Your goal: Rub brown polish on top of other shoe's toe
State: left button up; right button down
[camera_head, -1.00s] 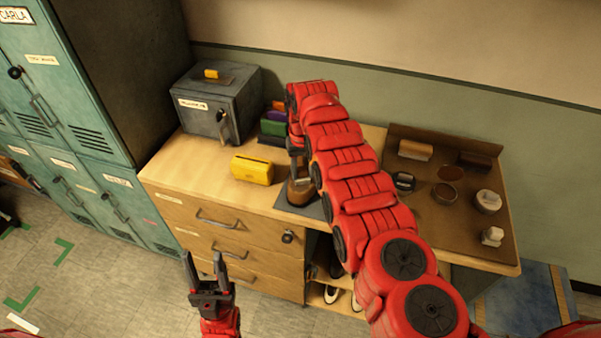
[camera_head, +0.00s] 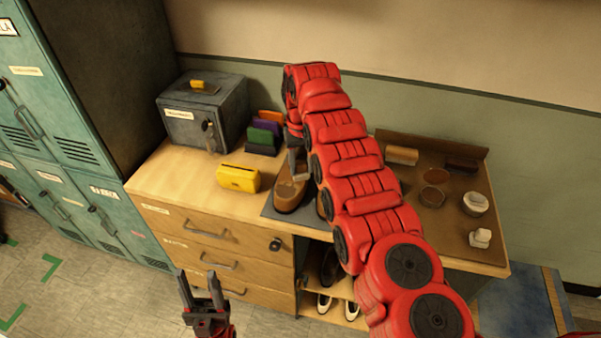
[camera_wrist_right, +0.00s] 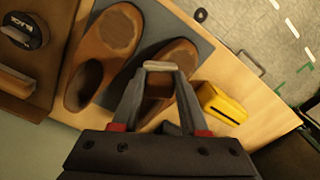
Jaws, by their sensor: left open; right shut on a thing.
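Two brown shoes stand side by side on a grey mat (camera_wrist_right: 205,42). The left shoe in the head view (camera_head: 288,194) is the right one in the right wrist view (camera_wrist_right: 172,58); the other shoe (camera_wrist_right: 108,45) is mostly hidden behind my right arm in the head view. Each toe shows a dull patch. My right gripper (camera_head: 297,160) is shut on a small pale pad (camera_wrist_right: 160,66), over the shoe beside the yellow box. I cannot tell whether the pad touches it. My left gripper (camera_head: 202,288) is open and empty, in front of the drawers.
A yellow box (camera_head: 238,178) stands left of the mat, with a grey metal box (camera_head: 203,112) behind it. A black-labelled tin (camera_wrist_right: 22,32) lies near the shoes.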

jog(key=shift+a+r, duration=0.1)
jog(key=shift+r, duration=0.9)
